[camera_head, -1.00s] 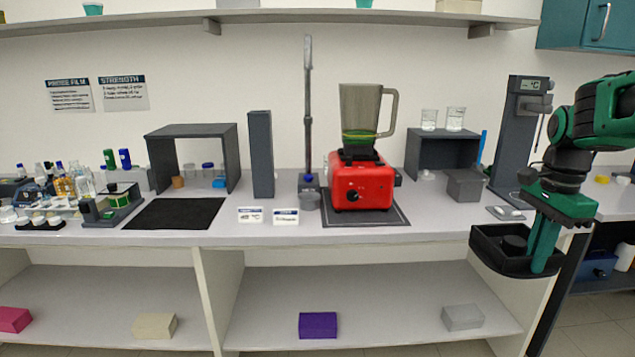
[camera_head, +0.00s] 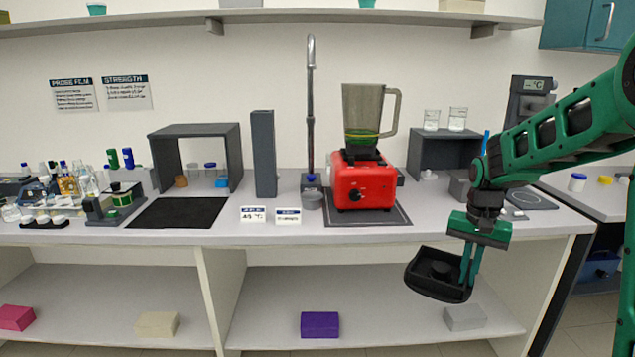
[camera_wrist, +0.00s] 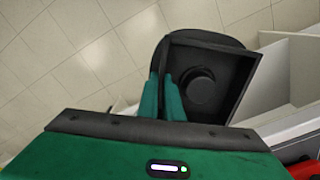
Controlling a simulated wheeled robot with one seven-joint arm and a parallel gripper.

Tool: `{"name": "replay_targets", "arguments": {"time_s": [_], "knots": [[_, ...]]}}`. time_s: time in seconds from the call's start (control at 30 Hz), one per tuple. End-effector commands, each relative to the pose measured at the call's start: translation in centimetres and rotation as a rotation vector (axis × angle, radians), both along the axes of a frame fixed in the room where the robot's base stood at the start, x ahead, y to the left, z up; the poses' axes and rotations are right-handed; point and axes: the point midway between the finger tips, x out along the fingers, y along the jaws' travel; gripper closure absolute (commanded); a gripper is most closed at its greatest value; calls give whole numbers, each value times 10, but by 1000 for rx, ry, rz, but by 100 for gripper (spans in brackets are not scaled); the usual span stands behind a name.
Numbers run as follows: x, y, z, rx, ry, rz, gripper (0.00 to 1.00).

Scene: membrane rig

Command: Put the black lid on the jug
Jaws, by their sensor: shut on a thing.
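The jug (camera_head: 361,108) is a tall translucent olive-grey pitcher with a handle on its right. It stands upright on the red blender base (camera_head: 362,181), and its top looks uncovered. The black lid (camera_head: 432,274) is a shallow tray-like piece with a round knob inside it. My gripper (camera_head: 467,277) is shut on the lid's right edge and holds it in the air, tilted, in front of the bench edge, below and to the right of the jug. In the wrist view the lid (camera_wrist: 233,83) hangs from my fingers (camera_wrist: 163,98), which pinch its left wall.
The blender stands on a dark mat (camera_head: 335,215) on the bench. A tall metal post (camera_head: 310,110) stands close left of the jug. A dark shelf box (camera_head: 443,150) with beakers on it is to the right. The upper wall shelf (camera_head: 300,16) hangs above the jug.

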Motion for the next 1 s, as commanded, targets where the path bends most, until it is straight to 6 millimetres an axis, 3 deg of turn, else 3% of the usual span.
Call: {"name": "replay_targets", "arguments": {"time_s": [0.03, 0.2, 0.4, 0.53, 0.8, 1.0], "knots": [[8, 12, -15, 1, 6, 94, 100], [27, 43, -54, 7, 6, 375, 100], [36, 63, -78, 10, 3, 553, 100], [35, 67, -100, 12, 5, 587, 100], [18, 67, -179, 13, 7, 588, 100], [11, 67, -202, 12, 2, 587, 100]]}}
